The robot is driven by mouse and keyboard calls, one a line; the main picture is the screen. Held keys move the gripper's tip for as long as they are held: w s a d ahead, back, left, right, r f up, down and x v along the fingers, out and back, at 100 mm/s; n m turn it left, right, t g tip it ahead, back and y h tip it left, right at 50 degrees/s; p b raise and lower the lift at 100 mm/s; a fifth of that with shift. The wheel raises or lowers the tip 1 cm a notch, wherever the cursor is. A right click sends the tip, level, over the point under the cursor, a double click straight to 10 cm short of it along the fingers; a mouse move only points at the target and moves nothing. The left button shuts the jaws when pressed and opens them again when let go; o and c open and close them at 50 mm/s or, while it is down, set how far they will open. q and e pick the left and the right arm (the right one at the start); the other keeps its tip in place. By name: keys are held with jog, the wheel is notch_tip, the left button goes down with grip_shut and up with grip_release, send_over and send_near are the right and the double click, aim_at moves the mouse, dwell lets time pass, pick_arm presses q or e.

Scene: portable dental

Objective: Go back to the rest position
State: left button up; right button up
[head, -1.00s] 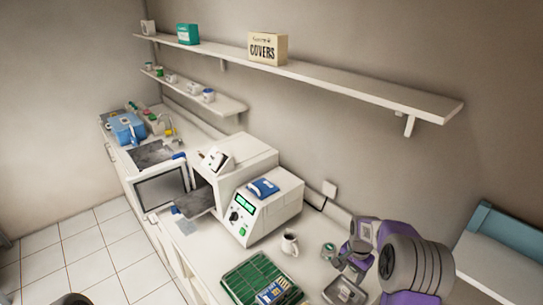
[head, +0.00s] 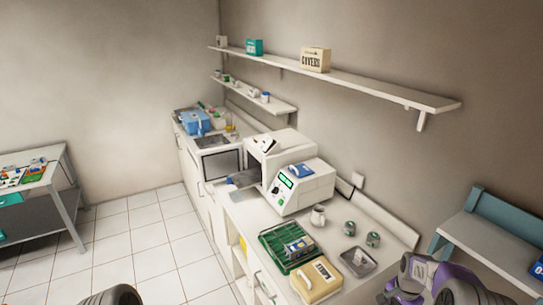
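My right arm shows at the lower right, with purple and grey parts. Its gripper (head: 398,290) is low, by the front right of the white counter (head: 355,295). It is cut off by the picture's lower edge, and I cannot make out whether its fingers are open or hold anything. A dark rounded part of my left arm shows at the bottom left, above the tiled floor. My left gripper is out of view.
On the counter are a green rack (head: 278,252), a cream box (head: 316,282), a metal tray (head: 358,261), a mug (head: 318,215) and two small jars. White machines (head: 305,188) stand farther back. A grey table (head: 38,200) is at left. The floor between is clear.

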jog(key=a+f+n+y+b, duration=0.1)
jog(key=a+f+n+b, duration=0.2)
jog(key=a+f, duration=0.65)
pick_arm(q)
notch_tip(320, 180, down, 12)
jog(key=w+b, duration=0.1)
jog(key=b, duration=0.6)
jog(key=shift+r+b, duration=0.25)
jog(key=shift+b, duration=0.15)
pick_arm(e)
jog(key=s+a+f+n+y, duration=0.3)
jog(key=s+a+f+n, duration=0.3)
jog(key=s+a+f, duration=1.2)
jog(key=shift+s+a+f+n, duration=0.4)
jog(key=shift+a+f, duration=0.3)
jog(key=shift+f, duration=0.1)
